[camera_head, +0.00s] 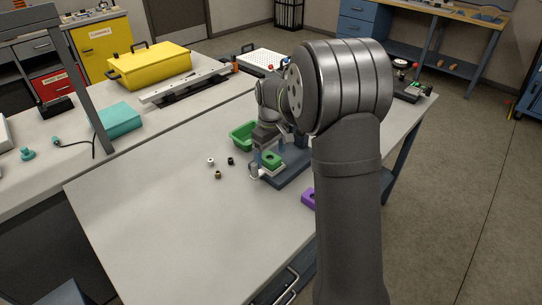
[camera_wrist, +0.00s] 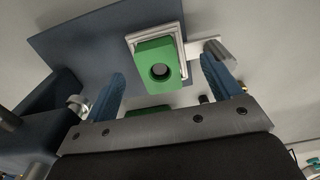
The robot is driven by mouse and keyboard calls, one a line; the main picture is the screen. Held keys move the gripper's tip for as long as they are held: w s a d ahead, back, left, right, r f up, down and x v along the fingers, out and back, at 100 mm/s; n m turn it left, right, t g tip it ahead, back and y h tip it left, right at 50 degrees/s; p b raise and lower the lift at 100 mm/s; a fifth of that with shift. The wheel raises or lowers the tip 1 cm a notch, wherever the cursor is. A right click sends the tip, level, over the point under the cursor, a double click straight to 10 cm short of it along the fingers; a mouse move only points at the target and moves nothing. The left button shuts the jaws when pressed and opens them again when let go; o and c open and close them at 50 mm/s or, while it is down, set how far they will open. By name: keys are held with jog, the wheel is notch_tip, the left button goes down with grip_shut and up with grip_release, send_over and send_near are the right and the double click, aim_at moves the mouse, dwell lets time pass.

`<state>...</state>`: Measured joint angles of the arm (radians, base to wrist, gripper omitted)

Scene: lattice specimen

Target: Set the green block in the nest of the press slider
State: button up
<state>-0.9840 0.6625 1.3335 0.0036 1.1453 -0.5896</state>
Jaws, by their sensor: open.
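The green block (camera_wrist: 153,53), with a round dark hole in its top, sits in the pale rectangular nest (camera_wrist: 183,59) of the press slider. The nest's rim shows along the far and right sides of the block; I cannot tell whether it is fully seated. In the head view the green block (camera_head: 271,157) is on the press (camera_head: 287,177), beside my arm. My gripper (camera_wrist: 163,67) is open, its two blue fingers to either side of the block's direction and apart from it. In the head view my arm hides much of the gripper.
A green bin (camera_head: 242,135) stands behind the press. Several small round parts (camera_head: 218,174) lie left of it. A purple block (camera_head: 308,198) lies to the right, partly hidden by my arm. The table's left front (camera_head: 180,240) is clear.

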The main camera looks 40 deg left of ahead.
aim_at(271, 159)
jog(key=shift+r, duration=1.7)
notch_tip(271, 159, up, 17)
jog(key=w+d+m, duration=0.3)
jog(key=w+d, duration=0.2)
jog(key=d, duration=0.6)
jog(key=w+d+m, duration=0.4)
jog(key=w+d, duration=0.2)
jog(key=d, duration=0.6)
jog(key=s+d+f+m+y, duration=0.1)
jog(key=d+m, duration=0.2)
jog(key=d, duration=0.7)
jog(key=s+d+f+m, duration=0.1)
jog(key=d+f+m, duration=0.15)
jog(key=d, duration=0.75)
jog(key=s+d+f+m+t, duration=0.1)
jog(key=s+d+f+m, duration=0.1)
jog(key=s+d+m, duration=0.4)
jog(key=s+d+f+m, duration=0.2)
jog(key=s+d, duration=0.2)
jog(key=d, duration=0.5)
jog(key=s+a+f+m+t+h, duration=0.1)
jog(key=s+f+t, duration=0.1)
jog(key=s+f, duration=0.2)
jog(key=s+f+m+t+h, duration=0.1)
jog(key=s+f, duration=0.3)
jog(key=s, duration=0.7)
jog(key=shift+a+t+h, duration=0.35)
jog(key=shift+t+h, duration=0.25)
